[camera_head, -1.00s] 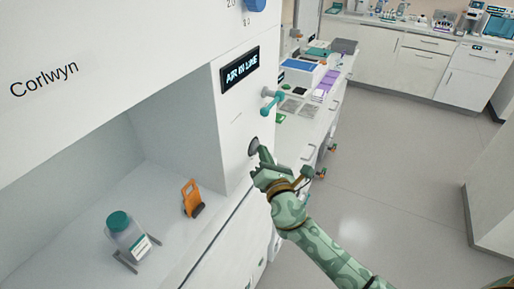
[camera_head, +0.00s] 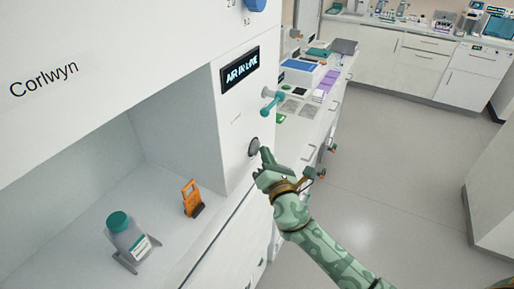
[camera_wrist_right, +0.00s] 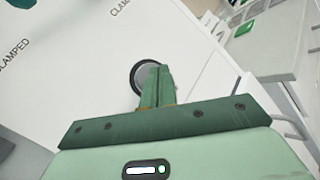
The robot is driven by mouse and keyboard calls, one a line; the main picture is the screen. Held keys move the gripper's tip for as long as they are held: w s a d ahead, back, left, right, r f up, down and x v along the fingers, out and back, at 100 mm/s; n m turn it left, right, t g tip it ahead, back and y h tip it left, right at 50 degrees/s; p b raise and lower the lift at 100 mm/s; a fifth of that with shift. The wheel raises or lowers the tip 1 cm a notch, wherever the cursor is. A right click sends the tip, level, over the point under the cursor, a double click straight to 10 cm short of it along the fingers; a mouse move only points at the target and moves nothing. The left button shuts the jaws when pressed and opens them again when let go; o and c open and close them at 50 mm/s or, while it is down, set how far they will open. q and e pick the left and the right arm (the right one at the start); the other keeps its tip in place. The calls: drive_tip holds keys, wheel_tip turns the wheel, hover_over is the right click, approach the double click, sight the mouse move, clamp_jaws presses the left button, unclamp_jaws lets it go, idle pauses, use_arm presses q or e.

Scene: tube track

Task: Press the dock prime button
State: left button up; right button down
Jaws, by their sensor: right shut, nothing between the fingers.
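The round grey button (camera_head: 253,147) with a dark rim sits on the white machine's side panel, below the lit "AIR IN LINE" display (camera_head: 240,71). The button also shows in the right wrist view (camera_wrist_right: 147,76), partly hidden behind my fingers. My right gripper (camera_head: 265,153) is shut and empty, its fingertips just to the right of the button. A small gap seems to show between them in the head view. In the right wrist view the shut fingers (camera_wrist_right: 158,78) overlap the button's right part. My left gripper is not in view.
A teal-handled lever (camera_head: 271,104) sticks out of the panel above the button. A teal-capped bottle (camera_head: 124,231) and an orange clip-like piece (camera_head: 192,198) stand in the machine's recess. A bench with trays (camera_head: 299,68) lies beyond. The floor at right is clear.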

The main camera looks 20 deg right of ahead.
drive_tip(key=shift+s+d, duration=0.2)
drive_tip(key=shift+s, duration=0.05)
drive_tip(key=shift+s+d, duration=1.7)
drive_tip(key=shift+s, duration=0.2)
idle(1.4)
wheel_tip(320, 180, down, 6)
drive_tip(key=d+m+g+y, duration=0.1)
drive_tip(key=m, duration=0.8)
wheel_tip(320, 180, up, 6)
drive_tip(key=s+d+m+t, duration=0.1)
drive_tip(key=s+m+t, duration=0.1)
drive_tip(key=m+t, duration=0.2)
drive_tip(key=shift+s+d+y, duration=0.3)
drive_tip(key=shift+s+y, duration=0.05)
drive_tip(key=shift+y, duration=0.05)
drive_tip(key=shift+f, duration=0.1)
